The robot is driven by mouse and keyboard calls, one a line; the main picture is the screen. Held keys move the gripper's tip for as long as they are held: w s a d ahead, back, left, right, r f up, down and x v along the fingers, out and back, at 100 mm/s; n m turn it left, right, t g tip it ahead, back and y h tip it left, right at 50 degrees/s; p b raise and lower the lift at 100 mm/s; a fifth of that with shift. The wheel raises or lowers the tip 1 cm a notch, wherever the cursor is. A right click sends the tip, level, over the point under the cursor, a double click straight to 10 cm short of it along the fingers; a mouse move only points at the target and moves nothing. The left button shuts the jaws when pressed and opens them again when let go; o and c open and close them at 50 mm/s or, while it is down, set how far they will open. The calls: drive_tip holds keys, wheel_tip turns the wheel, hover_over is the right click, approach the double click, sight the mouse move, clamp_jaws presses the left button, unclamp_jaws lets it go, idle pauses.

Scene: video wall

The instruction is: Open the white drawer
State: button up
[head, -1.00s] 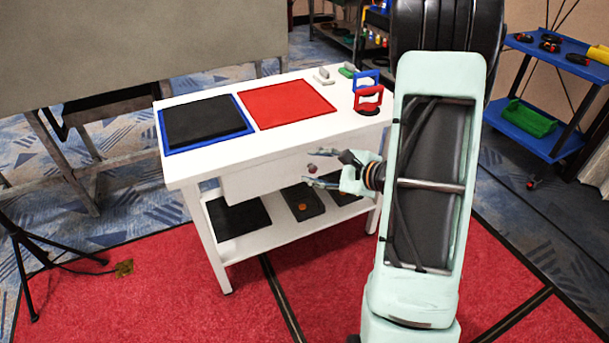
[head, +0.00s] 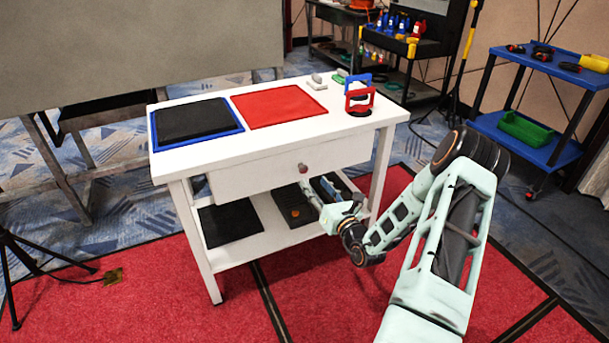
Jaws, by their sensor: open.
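The white drawer (head: 250,178) sits under the top of a white table. Its front looks close to the table's front edge; I cannot tell whether it stands out slightly. A small reddish round knob (head: 303,168) is on the drawer front. My gripper (head: 318,192) is below and slightly right of the knob, in front of the lower shelf. Its fingers are apart and point up and to the left, with nothing seen between them. The gripper appears apart from the knob and the drawer.
Dark boxes (head: 293,208) lie on the lower shelf. A blue cart (head: 545,148) stands at right. Red floor in front is open.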

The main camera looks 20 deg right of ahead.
sight(305, 170)
drive_tip(key=w+b, duration=0.1)
drive_tip(key=w, duration=0.7)
drive_tip(key=shift+a+b, duration=0.15)
drive_tip(key=shift+b, duration=0.2)
clamp_jaws()
